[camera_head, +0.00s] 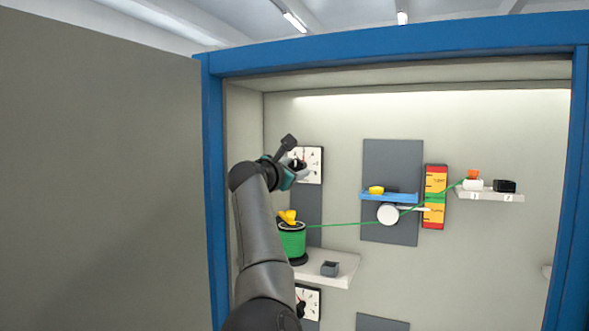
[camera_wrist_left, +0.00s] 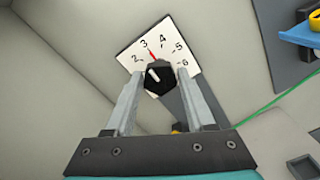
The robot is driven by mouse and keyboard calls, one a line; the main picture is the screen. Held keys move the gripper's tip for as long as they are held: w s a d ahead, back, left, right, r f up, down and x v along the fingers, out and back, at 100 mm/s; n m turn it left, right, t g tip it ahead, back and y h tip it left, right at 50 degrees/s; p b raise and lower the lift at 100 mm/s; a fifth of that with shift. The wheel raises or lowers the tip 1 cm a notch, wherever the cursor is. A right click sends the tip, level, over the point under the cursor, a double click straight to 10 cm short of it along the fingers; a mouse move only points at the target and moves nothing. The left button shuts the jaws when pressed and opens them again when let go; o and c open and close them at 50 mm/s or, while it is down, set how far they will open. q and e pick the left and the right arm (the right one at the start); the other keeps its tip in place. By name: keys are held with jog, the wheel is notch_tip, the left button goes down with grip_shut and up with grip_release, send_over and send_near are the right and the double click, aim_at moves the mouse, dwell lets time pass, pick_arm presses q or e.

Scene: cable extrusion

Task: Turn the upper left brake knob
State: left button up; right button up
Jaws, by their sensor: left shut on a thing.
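The upper left brake knob is a black faceted knob (camera_wrist_left: 158,79) with a white line on its face. It sits on a white dial plate (camera_wrist_left: 132,57) with the numbers 2 to 6 and a red pointer between 3 and 4. The white line points up and slightly left. My left gripper (camera_wrist_left: 160,82) is shut on the knob, one finger on each side. In the head view, the left gripper (camera_head: 295,165) is in front of the upper left dial plate (camera_head: 316,165) and hides the knob. My right gripper is not in view.
A green spool (camera_head: 292,243) stands on a shelf (camera_head: 345,270) below my gripper, beside a small grey box (camera_head: 330,268). A green cable (camera_head: 345,225) runs right past a white roller (camera_head: 387,214). A lower dial (camera_head: 312,302) and the blue cabinet frame (camera_head: 214,200) are near my arm.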

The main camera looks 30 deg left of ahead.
pick_arm(q)
grip_shut()
jog(key=shift+m, duration=0.3)
jog(key=shift+m+p, duration=0.6)
jog(key=shift+m, duration=0.2)
jog(key=m+p, duration=0.1)
jog(key=m, duration=0.4)
jog(key=shift+p, duration=0.35)
jog(key=shift+m, duration=0.4)
jog(key=o, duration=1.2)
grip_release()
jog(key=shift+s, duration=0.1)
